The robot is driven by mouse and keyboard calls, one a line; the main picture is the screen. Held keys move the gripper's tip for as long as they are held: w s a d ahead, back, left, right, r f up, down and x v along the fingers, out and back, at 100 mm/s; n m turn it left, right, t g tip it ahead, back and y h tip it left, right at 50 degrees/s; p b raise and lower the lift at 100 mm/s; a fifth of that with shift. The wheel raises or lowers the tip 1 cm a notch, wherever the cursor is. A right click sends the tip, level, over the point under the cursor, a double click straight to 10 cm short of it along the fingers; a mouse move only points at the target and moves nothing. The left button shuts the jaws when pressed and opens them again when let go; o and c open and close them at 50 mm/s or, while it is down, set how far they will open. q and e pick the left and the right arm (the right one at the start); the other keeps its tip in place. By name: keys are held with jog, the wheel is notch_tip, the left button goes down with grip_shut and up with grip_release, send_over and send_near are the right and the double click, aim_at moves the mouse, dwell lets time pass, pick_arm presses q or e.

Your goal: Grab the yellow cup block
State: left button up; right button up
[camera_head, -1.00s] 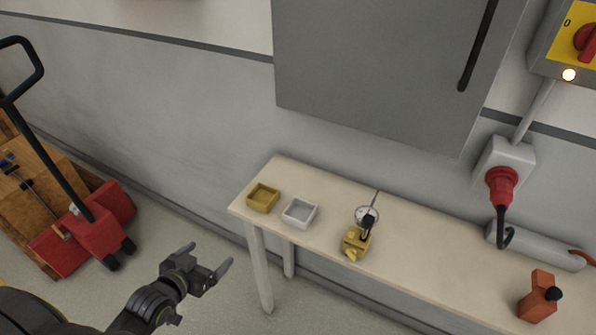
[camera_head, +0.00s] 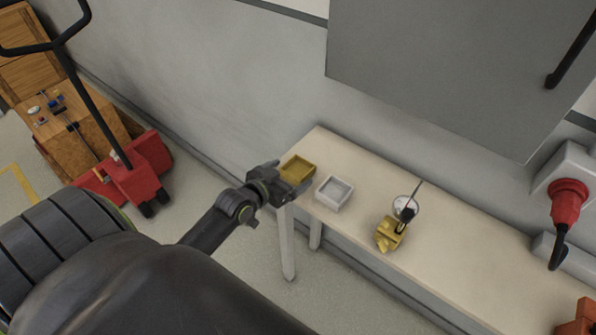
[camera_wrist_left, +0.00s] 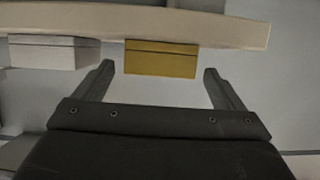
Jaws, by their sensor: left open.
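A yellow open-topped block (camera_head: 298,168), like a shallow square cup, sits on the left end of the pale table (camera_head: 455,245). My left gripper (camera_head: 289,178) is open and empty at that end of the table, close beside the yellow block, and partly covers it in the head view. In the left wrist view, the yellow block (camera_wrist_left: 161,60) shows between the two spread fingers (camera_wrist_left: 158,85), beyond their tips. I cannot tell the exact gap. My right gripper is not in view.
A white open block (camera_head: 334,193) stands just right of the yellow one. A yellow device (camera_head: 390,234) and a round dial (camera_head: 405,206) are further right. A grey cabinet (camera_head: 440,70) hangs above the table. A red pallet truck (camera_head: 140,175) stands at left.

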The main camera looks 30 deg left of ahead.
aim_at(305, 164)
pick_arm(q)
jog(key=shift+r+p+x, duration=0.1)
jog(key=shift+p+x, duration=0.1)
jog(key=shift+x, duration=1.35)
jog(key=shift+r+p+x, duration=0.15)
jog(key=shift+x, duration=1.4)
jog(key=c, duration=1.1)
